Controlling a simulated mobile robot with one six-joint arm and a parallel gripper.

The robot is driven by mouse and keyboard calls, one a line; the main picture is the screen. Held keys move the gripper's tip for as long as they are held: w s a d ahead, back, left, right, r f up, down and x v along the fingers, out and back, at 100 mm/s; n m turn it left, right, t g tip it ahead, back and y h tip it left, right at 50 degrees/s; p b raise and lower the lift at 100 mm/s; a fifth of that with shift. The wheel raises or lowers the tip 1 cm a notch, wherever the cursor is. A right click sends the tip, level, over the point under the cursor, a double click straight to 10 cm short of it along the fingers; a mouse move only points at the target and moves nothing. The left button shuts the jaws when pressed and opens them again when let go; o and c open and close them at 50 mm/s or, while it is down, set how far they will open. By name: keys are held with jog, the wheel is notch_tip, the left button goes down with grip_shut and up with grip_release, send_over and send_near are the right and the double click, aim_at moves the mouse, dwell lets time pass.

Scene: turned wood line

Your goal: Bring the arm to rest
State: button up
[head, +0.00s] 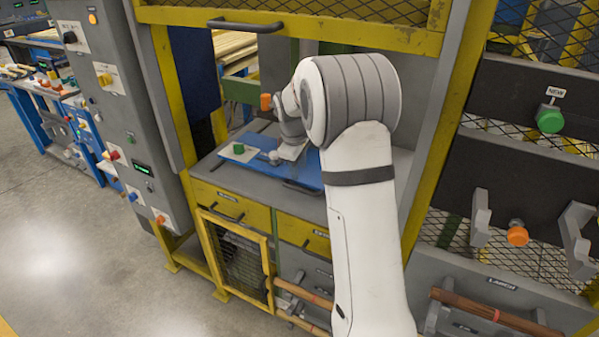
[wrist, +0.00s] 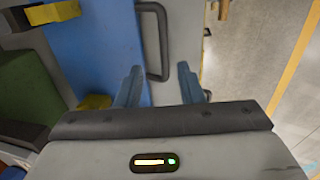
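My arm, white with a grey-banded joint, reaches into a yellow-framed machine bay in the head view. My gripper (head: 291,152) is small and partly hidden there, over a blue panel (head: 309,180) on the grey bench. In the wrist view my gripper (wrist: 159,82) shows two blue-grey fingers standing apart with nothing held between them. Beyond them are the blue panel (wrist: 95,45), a grey edge and a dark handle (wrist: 153,40). I cannot tell from these views whether the fingers touch anything.
The bay's yellow post (head: 440,120) stands close right of the arm. A raised door with a handle (head: 245,25) hangs above. A grey control cabinet (head: 120,110) is at left. Open floor (head: 90,260) lies front left.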

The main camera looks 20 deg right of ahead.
dwell(0.3)
jog(key=s+a+r+m, duration=0.2)
jog(key=s+r, duration=0.3)
jog(key=s, duration=0.3)
jog(key=s+a+r+m, duration=0.2)
jog(key=s+a+r, duration=0.15)
jog(key=s, duration=0.55)
jog(key=s+a+m+t+y, duration=0.1)
jog(key=s+m, duration=0.4)
jog(key=s, duration=1.2)
jog(key=shift+a+f+y, duration=0.2)
jog(key=shift+a+y, duration=0.1)
jog(key=shift+a, duration=0.25)
jog(key=shift+c, duration=0.3)
